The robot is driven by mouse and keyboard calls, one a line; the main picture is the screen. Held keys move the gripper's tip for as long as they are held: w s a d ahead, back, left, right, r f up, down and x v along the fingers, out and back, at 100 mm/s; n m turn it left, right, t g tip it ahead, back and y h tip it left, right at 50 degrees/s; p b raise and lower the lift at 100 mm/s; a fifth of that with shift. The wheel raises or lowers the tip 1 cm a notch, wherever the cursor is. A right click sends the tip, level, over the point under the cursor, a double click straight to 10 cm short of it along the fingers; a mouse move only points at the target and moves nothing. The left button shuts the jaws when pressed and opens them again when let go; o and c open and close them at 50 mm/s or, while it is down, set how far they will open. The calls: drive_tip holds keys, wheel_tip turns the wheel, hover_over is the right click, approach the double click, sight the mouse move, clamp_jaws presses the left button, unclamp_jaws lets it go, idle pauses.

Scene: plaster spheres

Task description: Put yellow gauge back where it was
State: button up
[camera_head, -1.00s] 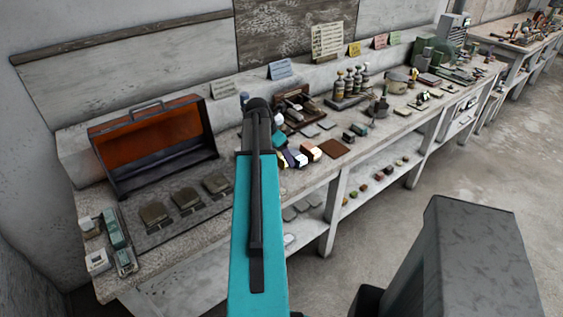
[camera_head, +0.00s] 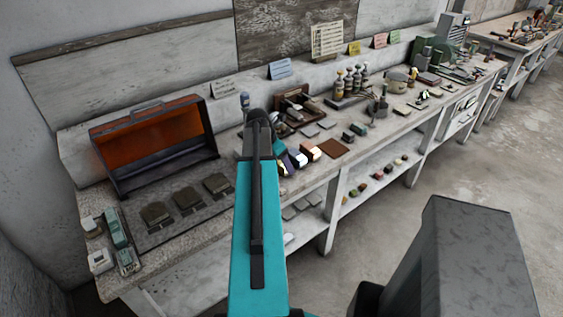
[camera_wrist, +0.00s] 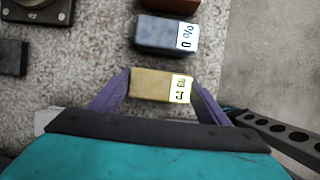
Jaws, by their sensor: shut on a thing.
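The yellow gauge (camera_wrist: 158,86) is a small yellow block with a white label bearing dark characters on its right end. In the wrist view my gripper (camera_wrist: 160,92) has its purple fingers on both ends of the block and is shut on it. The block is over or on the speckled bench top; I cannot tell whether it touches it. A blue block (camera_wrist: 165,34) with a white label lies just beyond it, apart from it. In the head view my arm hides most of the gripper and the gauge.
A brown block (camera_wrist: 172,4) lies beyond the blue one. A dark block (camera_wrist: 12,57) and a dark plate (camera_wrist: 40,10) are to the left. The bench edge and floor are close on the right. An open orange case (camera_head: 155,145) stands at the bench's left.

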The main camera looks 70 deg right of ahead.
drive_tip(key=o, duration=0.9)
drive_tip(key=shift+f, duration=0.1)
drive_tip(key=shift+o, duration=0.2)
drive_tip(key=b+v, duration=0.2)
drive_tip(key=v, duration=1)
drive_tip(key=shift+s, duration=0.2)
idle(0.4)
